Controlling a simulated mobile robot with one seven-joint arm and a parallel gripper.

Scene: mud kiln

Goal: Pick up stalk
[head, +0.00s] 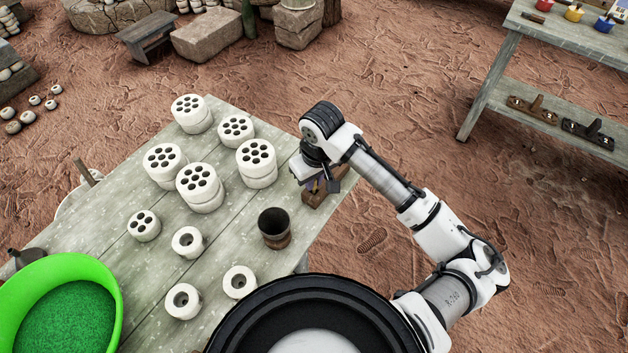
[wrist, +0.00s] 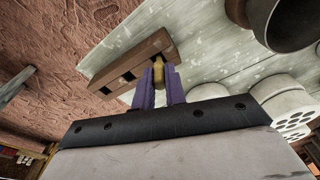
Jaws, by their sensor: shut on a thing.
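The stalk (wrist: 158,70) is a short yellowish piece held between the two purple fingers of my gripper (wrist: 160,84) in the wrist view. My gripper is shut on it. A brown wooden block (wrist: 118,70) with square holes lies right by the fingertips; I cannot tell whether the stalk's lower end is still in it. In the head view my gripper (head: 315,186) is over the block (head: 322,191) at the table's right edge, and the stalk is mostly hidden by the gripper.
On the grey wooden table (head: 120,225), a dark cup (head: 274,228) stands left of and nearer than the block. Several white holed cylinders (head: 200,187) and white rings (head: 187,242) stand further left. A green bowl (head: 20,295) is at the lower left. Bare ground lies right of the table.

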